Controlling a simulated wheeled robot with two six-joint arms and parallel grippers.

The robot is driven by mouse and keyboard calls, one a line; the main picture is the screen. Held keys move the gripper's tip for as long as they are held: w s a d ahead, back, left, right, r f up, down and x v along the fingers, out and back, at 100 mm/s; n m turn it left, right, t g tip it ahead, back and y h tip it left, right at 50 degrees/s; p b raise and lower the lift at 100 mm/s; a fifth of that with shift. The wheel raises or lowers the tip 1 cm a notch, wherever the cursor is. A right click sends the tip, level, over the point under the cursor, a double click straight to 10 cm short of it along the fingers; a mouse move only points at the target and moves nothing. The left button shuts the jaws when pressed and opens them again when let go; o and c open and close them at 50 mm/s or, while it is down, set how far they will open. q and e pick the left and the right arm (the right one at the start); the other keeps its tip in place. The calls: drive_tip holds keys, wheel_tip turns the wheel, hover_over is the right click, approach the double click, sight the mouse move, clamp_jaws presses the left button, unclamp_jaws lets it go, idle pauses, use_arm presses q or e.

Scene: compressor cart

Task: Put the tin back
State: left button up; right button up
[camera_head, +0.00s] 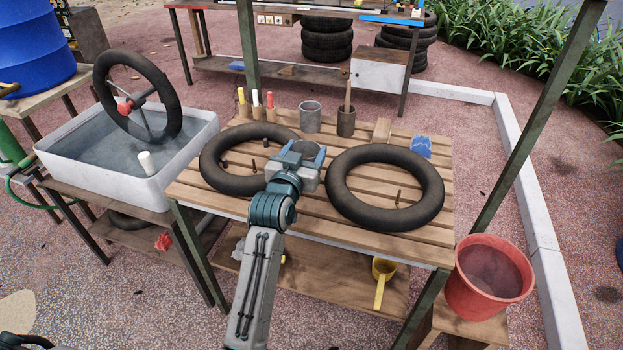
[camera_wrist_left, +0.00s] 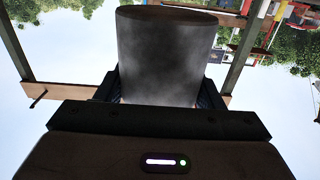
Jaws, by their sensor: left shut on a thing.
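My left gripper (camera_head: 306,152) is shut on a grey, open-topped tin (camera_head: 303,147). It holds the tin between the two black inner tubes, over the slatted table's middle; whether the tin touches the slats is hidden. In the left wrist view the dark tin (camera_wrist_left: 167,55) fills the space between the fingers of the gripper (camera_wrist_left: 160,92). A second grey tin (camera_head: 310,118) stands empty-looking behind it on the table. A darker tin (camera_head: 346,124) with a wooden-handled tool in it stands right of that one. My right gripper is not in view.
The left inner tube (camera_head: 222,180) and right inner tube (camera_head: 342,205) lie flat on the slatted table (camera_head: 300,222). Coloured markers (camera_head: 256,105), a wooden block (camera_head: 382,130) and a blue cloth (camera_head: 421,146) are along the back. A table post (camera_head: 492,190) rises at right.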

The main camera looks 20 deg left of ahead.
use_arm(q)
wheel_tip(320, 180, down, 8)
drive_tip(key=shift+f, duration=0.2)
drive_tip(key=shift+f, duration=0.1)
drive_tip(key=o, duration=1)
